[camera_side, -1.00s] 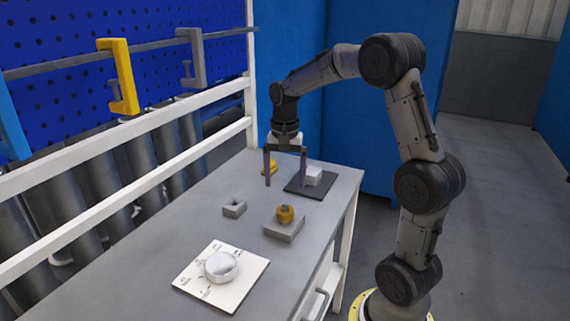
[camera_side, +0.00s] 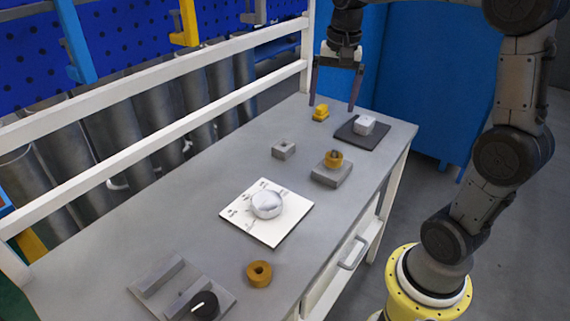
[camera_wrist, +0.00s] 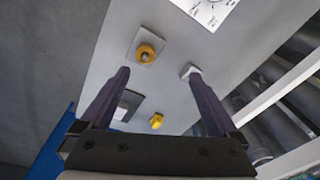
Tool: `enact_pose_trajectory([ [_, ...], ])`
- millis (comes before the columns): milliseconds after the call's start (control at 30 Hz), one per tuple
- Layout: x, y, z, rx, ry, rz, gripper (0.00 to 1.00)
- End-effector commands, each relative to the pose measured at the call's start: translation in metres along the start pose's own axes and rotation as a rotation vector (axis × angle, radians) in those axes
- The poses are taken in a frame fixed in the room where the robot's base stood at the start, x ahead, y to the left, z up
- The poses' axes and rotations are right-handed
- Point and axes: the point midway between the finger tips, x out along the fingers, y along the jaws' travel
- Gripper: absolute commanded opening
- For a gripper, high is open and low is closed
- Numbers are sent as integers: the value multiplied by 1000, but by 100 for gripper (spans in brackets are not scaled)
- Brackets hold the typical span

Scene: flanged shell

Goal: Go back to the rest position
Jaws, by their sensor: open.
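My gripper (camera_side: 332,107) hangs above the far end of the grey bench, fingers pointing down, wide apart and empty. Its two dark fingers also show in the wrist view (camera_wrist: 158,75), with nothing held between them.
Below the gripper are a yellow part (camera_side: 320,111) and a white block (camera_side: 364,125) on a dark pad (camera_side: 352,138). A small holed grey block (camera_side: 283,150), a loose orange ring (camera_side: 259,273) and a grey fixture (camera_side: 160,277) with a black knob (camera_side: 205,305) stand nearer. White rails (camera_side: 180,62) border the left.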

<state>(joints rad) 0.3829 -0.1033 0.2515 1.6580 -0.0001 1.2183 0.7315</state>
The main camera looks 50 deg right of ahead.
Motion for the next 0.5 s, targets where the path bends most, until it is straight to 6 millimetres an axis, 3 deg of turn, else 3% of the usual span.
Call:
enact_pose_trajectory([
  [100, -30, 4, 55, -155, 63, -78, 96],
  [233, -44, 24, 108, -366, 128, -156, 96],
  [400, -34, 60, 164, -682, 221, -245, 96],
  [500, -18, 78, 184, -842, 266, -271, 96],
])
